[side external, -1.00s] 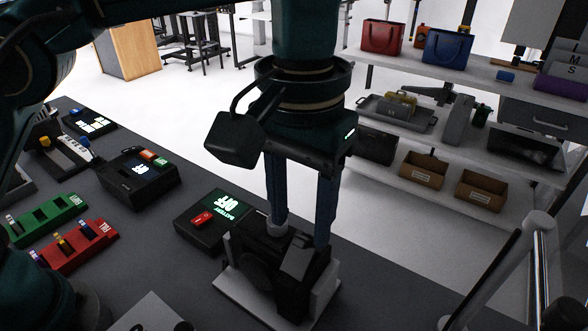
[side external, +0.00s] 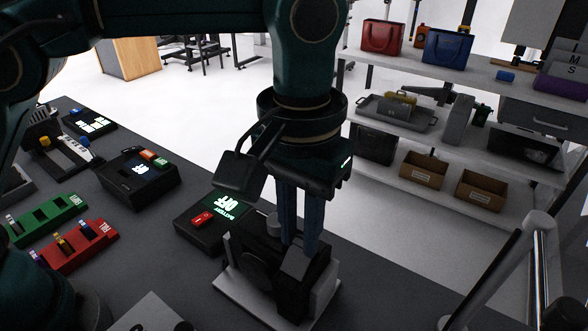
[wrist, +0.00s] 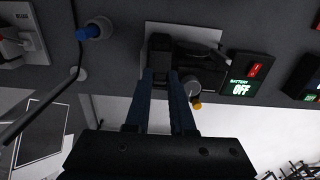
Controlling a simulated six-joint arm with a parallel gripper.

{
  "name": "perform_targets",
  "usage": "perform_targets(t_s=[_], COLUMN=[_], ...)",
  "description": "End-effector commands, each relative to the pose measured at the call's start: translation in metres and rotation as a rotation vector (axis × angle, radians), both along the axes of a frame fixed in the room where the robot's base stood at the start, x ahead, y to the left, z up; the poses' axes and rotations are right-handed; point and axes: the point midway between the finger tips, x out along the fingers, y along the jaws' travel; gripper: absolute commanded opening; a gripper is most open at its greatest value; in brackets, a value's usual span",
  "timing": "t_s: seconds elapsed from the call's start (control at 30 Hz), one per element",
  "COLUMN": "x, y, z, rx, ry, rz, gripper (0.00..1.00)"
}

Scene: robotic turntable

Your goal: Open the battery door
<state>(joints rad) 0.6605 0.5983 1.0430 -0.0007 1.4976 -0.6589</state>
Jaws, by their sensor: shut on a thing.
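A black camera-like device (side external: 258,263) stands upright in a pale holder (side external: 233,289) on the dark table. Its raised block has a grey top face (side external: 297,264), which may be the battery door; I cannot tell for certain. My gripper (side external: 303,250) points down with its blue fingers close together, shut on this raised block. In the wrist view, the fingertips of my gripper (wrist: 161,76) meet the dark block (wrist: 160,58) of the device. The fingers hide part of the block, and no open door shows. A round grey knob (wrist: 190,84) sits beside the fingers.
A black box with a lit "BATTERY OFF" display (side external: 212,221) and red switch stands just left of the device. Further left are another display box (side external: 138,176) and red (side external: 78,246) and green (side external: 47,218) racks. A metal rail frame (side external: 540,255) stands at right.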

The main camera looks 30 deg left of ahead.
Motion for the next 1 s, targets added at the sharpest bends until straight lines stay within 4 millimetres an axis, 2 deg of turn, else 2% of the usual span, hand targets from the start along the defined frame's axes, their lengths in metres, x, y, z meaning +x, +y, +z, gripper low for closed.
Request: perform_targets(t_s=[0.67, 1.0], x=[-0.002, -0.013], y=[0.001, 0.001], z=[0.001, 0.003], rx=[0.004, 0.005], ry=[-0.032, -0.172], rz=[0.000, -0.004], gripper=[0.00, 0.00])
